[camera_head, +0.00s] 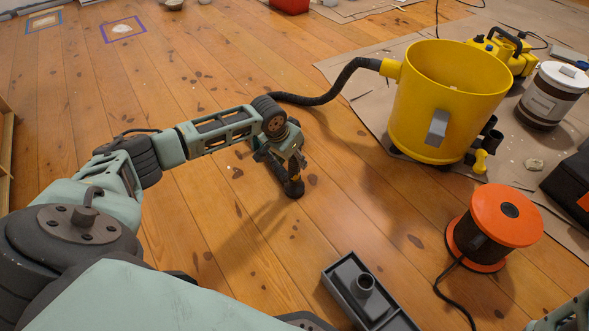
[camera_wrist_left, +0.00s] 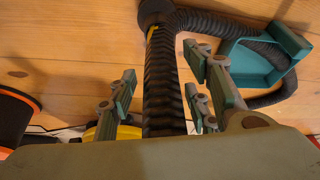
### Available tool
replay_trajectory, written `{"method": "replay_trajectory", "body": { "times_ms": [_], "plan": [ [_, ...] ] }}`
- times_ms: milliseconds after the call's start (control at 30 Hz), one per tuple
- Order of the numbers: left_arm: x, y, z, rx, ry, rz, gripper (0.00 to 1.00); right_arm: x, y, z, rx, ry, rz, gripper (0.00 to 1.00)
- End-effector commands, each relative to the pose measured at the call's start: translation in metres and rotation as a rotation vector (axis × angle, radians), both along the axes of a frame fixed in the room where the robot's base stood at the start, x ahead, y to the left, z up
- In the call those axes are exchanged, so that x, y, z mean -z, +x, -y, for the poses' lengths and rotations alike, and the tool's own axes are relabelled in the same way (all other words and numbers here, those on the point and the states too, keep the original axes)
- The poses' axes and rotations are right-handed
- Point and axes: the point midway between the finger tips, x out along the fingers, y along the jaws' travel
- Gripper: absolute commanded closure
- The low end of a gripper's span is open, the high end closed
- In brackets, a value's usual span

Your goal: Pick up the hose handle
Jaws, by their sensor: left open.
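My left gripper (camera_head: 284,160) is low over the wooden floor in the head view. Its fingers are apart, and they show on either side of a black ribbed hose (camera_wrist_left: 160,80) in the left wrist view. The hose passes between the fingers without being clamped. A dark end piece, apparently the hose handle (camera_head: 294,187), shows just below the gripper in the head view. The gripper and arm partly hide it. The black hose (camera_head: 335,90) runs from there to the yellow bucket (camera_head: 440,110). My right gripper is not visible.
An orange cable reel (camera_head: 497,225) stands at the right with its cord on the floor. A grey tray (camera_head: 400,323) lies near the bottom. A white-lidded can (camera_head: 550,95) stands on the cardboard (camera_head: 345,68). Open floor lies left of the gripper.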

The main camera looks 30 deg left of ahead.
Motion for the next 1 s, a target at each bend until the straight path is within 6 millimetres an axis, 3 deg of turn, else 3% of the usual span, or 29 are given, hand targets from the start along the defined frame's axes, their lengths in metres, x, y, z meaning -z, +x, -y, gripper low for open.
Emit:
{"method": "replay_trajectory", "body": {
  "times_ms": [367, 867, 1000],
  "plan": [
    [0.0057, 0.0031, 0.0007, 0.001, 0.000, 0.002, 0.55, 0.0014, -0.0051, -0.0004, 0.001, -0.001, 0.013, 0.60],
    [0.0059, 0.0030, 0.0003, 0.001, 0.000, 0.001, 0.98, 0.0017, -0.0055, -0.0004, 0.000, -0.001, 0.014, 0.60],
    [0.0052, 0.0034, 0.0002, 0.001, 0.001, 0.003, 1.00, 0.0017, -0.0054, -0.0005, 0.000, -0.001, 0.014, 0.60]
  ]
}}
